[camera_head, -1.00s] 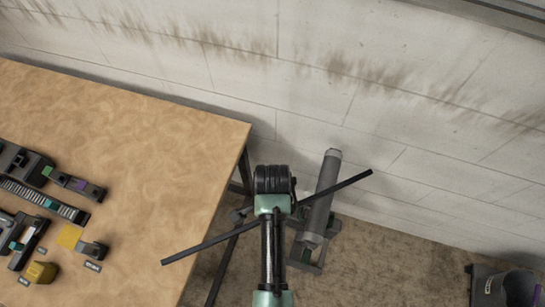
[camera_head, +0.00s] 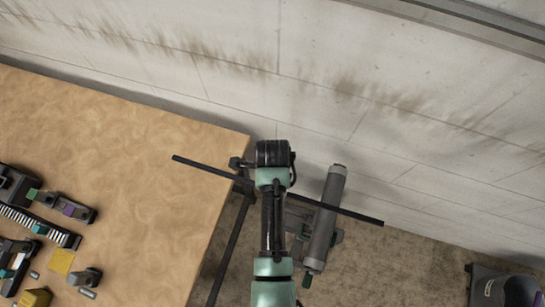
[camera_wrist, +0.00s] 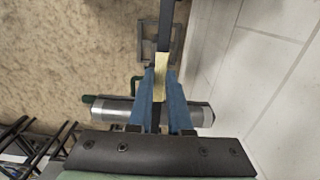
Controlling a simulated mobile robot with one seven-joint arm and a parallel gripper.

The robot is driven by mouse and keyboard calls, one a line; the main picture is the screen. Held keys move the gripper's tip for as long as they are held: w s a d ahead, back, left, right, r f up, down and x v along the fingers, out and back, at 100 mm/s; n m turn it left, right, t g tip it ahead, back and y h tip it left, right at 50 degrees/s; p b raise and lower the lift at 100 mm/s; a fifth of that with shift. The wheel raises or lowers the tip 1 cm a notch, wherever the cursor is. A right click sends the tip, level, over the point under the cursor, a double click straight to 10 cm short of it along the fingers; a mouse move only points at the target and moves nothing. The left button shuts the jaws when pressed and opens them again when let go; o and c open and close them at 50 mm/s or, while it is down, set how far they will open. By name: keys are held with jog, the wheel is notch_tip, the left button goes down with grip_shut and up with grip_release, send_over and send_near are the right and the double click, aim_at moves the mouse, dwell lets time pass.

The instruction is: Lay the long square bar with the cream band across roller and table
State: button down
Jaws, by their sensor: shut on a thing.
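The long dark square bar (camera_head: 345,213) slants from upper left, over the table's corner, to lower right, past the roller (camera_head: 326,215). In the wrist view my gripper (camera_wrist: 160,85) has its blue fingers shut on the bar (camera_wrist: 165,25), at or just beside the cream band (camera_wrist: 161,66). The grey roller (camera_wrist: 108,109) passes behind the fingers there. In the head view my wrist hides the fingers and the band. The wooden table (camera_head: 130,130) is at left. Whether the bar touches the table or roller, I cannot tell.
Several dark fixtures (camera_head: 60,205), a yellow square (camera_head: 61,261) and a yellow block (camera_head: 36,298) lie at the table's left. The table's right part is bare. A pale wall (camera_head: 400,90) runs behind. A dark bin-like object (camera_head: 505,288) stands at lower right.

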jog(key=shift+s+f+b, duration=0.1)
jog(key=shift+f+b, duration=0.6)
jog(key=shift+b, duration=0.1)
jog(key=shift+f+b, duration=2.3)
jog(key=shift+f, duration=0.35)
jog(key=shift+a, duration=0.2)
jog(key=c, duration=0.8)
grip_release()
jog(key=shift+o, duration=0.2)
jog(key=shift+f, duration=0.15)
notch_tip(320, 180, up, 13)
jog(key=shift+r, duration=0.1)
